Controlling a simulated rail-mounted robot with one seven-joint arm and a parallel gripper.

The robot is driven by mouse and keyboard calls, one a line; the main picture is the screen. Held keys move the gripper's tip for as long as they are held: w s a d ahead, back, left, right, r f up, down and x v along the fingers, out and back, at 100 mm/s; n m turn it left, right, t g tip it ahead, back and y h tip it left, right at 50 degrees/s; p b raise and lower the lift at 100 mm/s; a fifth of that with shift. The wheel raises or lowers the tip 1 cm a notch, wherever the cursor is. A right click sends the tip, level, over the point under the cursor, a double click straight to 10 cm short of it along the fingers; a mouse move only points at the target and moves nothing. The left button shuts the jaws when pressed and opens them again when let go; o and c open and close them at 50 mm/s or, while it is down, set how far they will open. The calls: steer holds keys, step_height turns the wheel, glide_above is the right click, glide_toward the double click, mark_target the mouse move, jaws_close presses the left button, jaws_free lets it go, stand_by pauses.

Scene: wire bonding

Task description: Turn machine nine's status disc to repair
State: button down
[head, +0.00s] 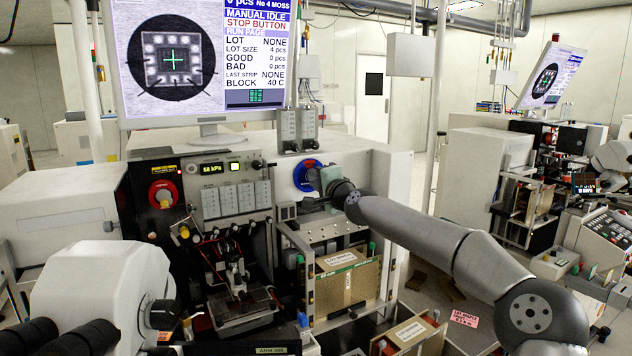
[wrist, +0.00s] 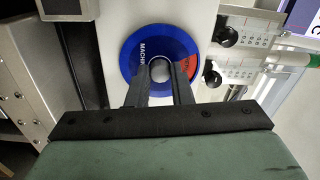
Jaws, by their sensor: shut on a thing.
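The status disc (head: 303,174) is a round blue disc on the white front panel of the machine, right of the pressure display. In the wrist view the disc (wrist: 134,52) is mostly blue with white lettering beginning "MACHIN" and a red sector at its right. Its lower part is hidden behind my fingers. A grey round knob (wrist: 160,70) stands at its centre. My gripper (wrist: 161,75) is shut on this knob, one dark finger on each side. In the head view my gripper (head: 316,178) covers the disc's right part.
A monitor (head: 205,60) stands above the panel, with small grey dial units (head: 297,125) just above the disc. A red round switch (head: 163,194) is at the left. A magazine rack (head: 345,275) stands below my arm. A second machine (head: 480,175) is at the right.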

steer(key=c, duration=1.3)
jaws_free()
steer(key=shift+d, duration=0.1)
steer(key=b+v, duration=0.5)
steer(key=v, duration=1.2)
steer(key=shift+s+b, duration=0.2)
steer(key=shift+b, duration=0.15)
steer(key=shift+d, duration=0.1)
